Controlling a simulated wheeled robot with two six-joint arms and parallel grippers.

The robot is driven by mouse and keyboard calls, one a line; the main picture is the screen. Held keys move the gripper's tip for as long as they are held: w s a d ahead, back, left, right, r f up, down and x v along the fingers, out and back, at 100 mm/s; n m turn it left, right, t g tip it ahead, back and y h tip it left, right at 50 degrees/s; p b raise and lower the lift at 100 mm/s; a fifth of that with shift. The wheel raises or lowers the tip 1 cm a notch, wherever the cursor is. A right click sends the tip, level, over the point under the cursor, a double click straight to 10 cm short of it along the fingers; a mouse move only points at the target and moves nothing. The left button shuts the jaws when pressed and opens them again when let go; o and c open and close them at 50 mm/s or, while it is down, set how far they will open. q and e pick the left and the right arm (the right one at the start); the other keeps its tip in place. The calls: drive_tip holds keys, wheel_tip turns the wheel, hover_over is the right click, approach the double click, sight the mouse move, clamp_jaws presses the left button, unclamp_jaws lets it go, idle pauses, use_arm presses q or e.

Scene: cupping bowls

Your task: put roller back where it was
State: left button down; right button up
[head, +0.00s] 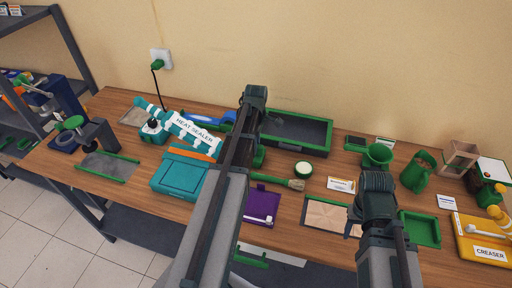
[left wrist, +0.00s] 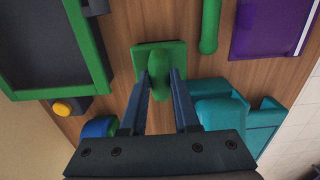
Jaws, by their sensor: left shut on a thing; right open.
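My left gripper (left wrist: 158,85) is shut on a green rounded piece, which I take to be the roller (left wrist: 160,62). This piece is over a green square base (left wrist: 172,84) on the table. I cannot tell whether it touches the base or hangs just above it. In the head view my left arm hides most of this spot, and only a bit of green shows beside it. My right gripper (head: 352,229) is partly seen near a wooden board with a green frame (head: 326,214), and nothing shows in it.
A dark tray with a green rim (head: 328,134) stands behind. A teal case (head: 180,178) and the heat sealer (head: 194,130) are to the left. A green-handled brush (head: 292,184) and a purple book (head: 261,206) lie in front. A blue and green tool (head: 207,119) lies close behind.

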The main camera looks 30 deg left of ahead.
use_arm(q)
drive_tip(key=shift+s+f+b, duration=0.1)
drive_tip(key=shift+f+b, duration=0.45)
drive_tip(key=shift+b, duration=0.1)
use_arm(e)
drive_tip(key=shift+f, duration=0.6)
use_arm(q)
drive_tip(key=c, duration=0.7)
unclamp_jaws()
use_arm(e)
drive_tip(key=shift+s, duration=0.1)
use_arm(q)
drive_tip(key=shift+o, duration=0.2)
drive_tip(key=shift+f, duration=0.1)
use_arm(e)
drive_tip(key=shift+w, duration=0.2)
use_arm(q)
drive_tip(key=shift+r, duration=0.25)
use_arm(e)
drive_tip(key=shift+s+r, duration=0.15)
drive_tip(key=shift+r, duration=0.05)
use_arm(q)
wheel_tip(320, 180, up, 13)
drive_tip(key=p, duration=1.3)
use_arm(e)
wheel_tip(320, 180, up, 13)
